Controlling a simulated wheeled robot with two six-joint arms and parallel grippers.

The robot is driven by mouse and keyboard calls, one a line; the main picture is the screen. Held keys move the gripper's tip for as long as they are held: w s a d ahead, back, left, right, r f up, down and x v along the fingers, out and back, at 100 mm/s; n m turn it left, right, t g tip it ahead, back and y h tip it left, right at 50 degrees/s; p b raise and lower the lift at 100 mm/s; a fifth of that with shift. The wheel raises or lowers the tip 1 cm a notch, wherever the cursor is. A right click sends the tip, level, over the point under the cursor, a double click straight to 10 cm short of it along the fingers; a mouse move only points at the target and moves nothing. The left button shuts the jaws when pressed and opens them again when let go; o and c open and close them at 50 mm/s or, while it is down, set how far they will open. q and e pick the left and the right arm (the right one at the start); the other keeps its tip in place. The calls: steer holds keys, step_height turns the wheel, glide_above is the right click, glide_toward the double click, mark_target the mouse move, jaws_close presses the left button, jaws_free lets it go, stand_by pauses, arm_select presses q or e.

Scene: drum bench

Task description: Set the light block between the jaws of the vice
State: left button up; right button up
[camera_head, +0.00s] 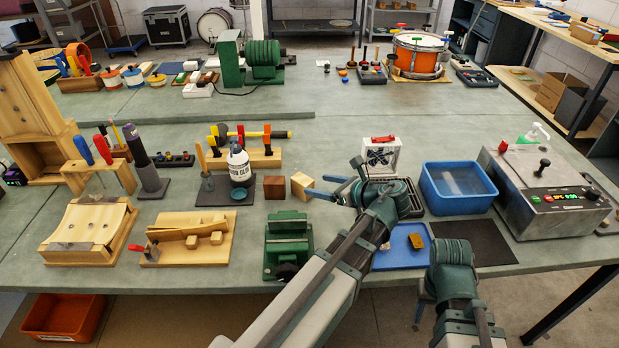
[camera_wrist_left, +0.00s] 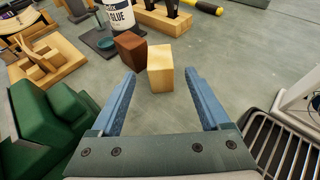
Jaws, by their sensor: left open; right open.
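The light block (camera_head: 301,186) stands on the bench to the right of a dark brown block (camera_head: 273,187). In the left wrist view the light block (camera_wrist_left: 160,67) lies just beyond and between the fingertips. My left gripper (camera_head: 328,187) is open and empty, its blue fingers (camera_wrist_left: 158,85) pointing toward the light block. The green vice (camera_head: 288,243) stands near the front edge, below the blocks in the head view; its green body (camera_wrist_left: 50,125) also shows at the left of the wrist view. My right gripper (camera_head: 424,298) is low at the front right; its fingers are mostly hidden.
The glue bottle (camera_head: 239,165) and a wooden tool holder (camera_head: 245,155) stand behind the blocks. A wire rack (camera_wrist_left: 285,140) and a white fan box (camera_head: 381,155) are close on the right. A blue bin (camera_head: 457,188) stands farther right. Bench between block and vice is clear.

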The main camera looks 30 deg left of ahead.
arm_select(q)
steer(key=p+v, duration=0.1)
steer(key=v, duration=0.3)
steer(key=shift+s+d+r, duration=0.1)
steer(key=shift+d+r, duration=0.05)
steer(key=shift+d, duration=0.2)
